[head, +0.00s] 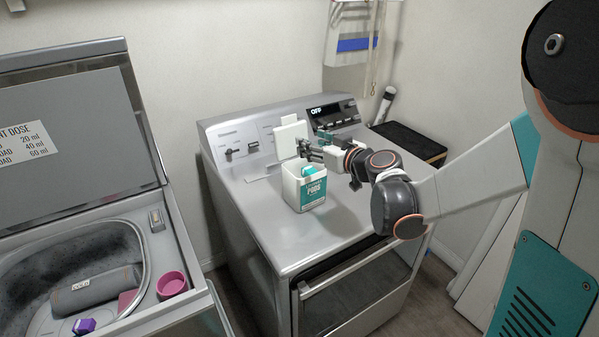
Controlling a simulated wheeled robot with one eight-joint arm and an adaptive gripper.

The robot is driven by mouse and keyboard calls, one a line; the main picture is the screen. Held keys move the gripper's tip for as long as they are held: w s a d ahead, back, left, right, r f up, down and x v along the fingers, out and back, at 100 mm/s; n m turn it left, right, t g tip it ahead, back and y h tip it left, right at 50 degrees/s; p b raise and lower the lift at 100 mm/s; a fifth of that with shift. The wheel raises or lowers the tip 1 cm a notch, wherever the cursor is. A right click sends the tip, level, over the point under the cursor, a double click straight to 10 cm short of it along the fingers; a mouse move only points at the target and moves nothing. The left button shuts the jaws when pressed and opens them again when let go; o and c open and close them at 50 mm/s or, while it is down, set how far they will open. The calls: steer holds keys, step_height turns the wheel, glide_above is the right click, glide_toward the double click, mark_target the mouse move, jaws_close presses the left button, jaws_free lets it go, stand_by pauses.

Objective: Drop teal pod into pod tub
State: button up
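The pod tub (305,195) is a white, open-topped container with a teal label reading "PODS". It stands upright on the grey machine's top, and a white lid-like panel (289,140) rises behind it. A small teal piece (309,170) shows in the tub's mouth; I cannot tell whether it is the teal pod or another pod. My gripper (304,150) is just above the tub's back right rim, reaching in from the right. Its dark fingers are small and overlap the white panel, so I cannot tell whether they are open or hold anything.
The grey machine (255,225) has a raised control panel with an "OFF" display (327,110). The machine top in front of the tub is clear.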

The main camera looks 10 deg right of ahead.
steer(key=shift+s, duration=0.1)
steer(key=v, duration=1.2)
